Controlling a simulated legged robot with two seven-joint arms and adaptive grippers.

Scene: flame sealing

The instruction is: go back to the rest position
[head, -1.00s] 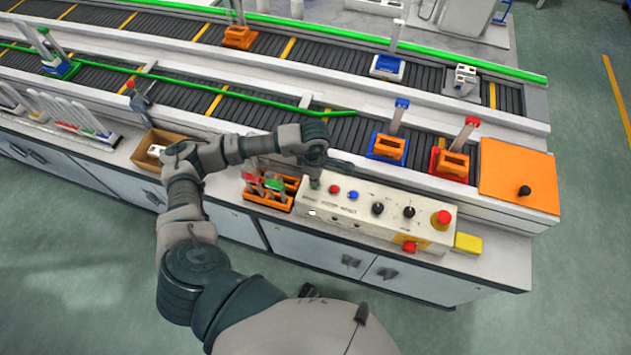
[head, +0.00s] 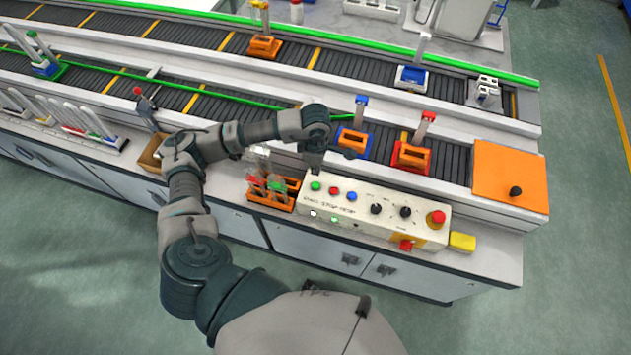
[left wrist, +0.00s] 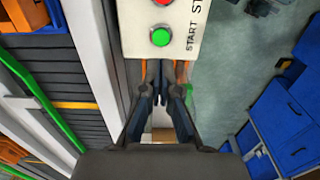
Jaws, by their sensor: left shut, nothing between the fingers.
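My left gripper (head: 314,170) points down from the bent left arm, just above the left end of the white control box (head: 395,222). Its fingers are shut and empty. In the left wrist view the shut fingers (left wrist: 160,88) lie just below the edge of the box in the picture, apart from the green START button (left wrist: 160,37). In the head view the green button (head: 315,187) shows uncovered just below the gripper. My right gripper is in neither view.
An orange rack of tubes (head: 270,190) stands left of the control box. A cardboard box (head: 150,158) is partly behind my arm. On the near conveyor are a blue-based carrier (head: 352,152) and a red-based carrier (head: 424,160). The right floor is clear.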

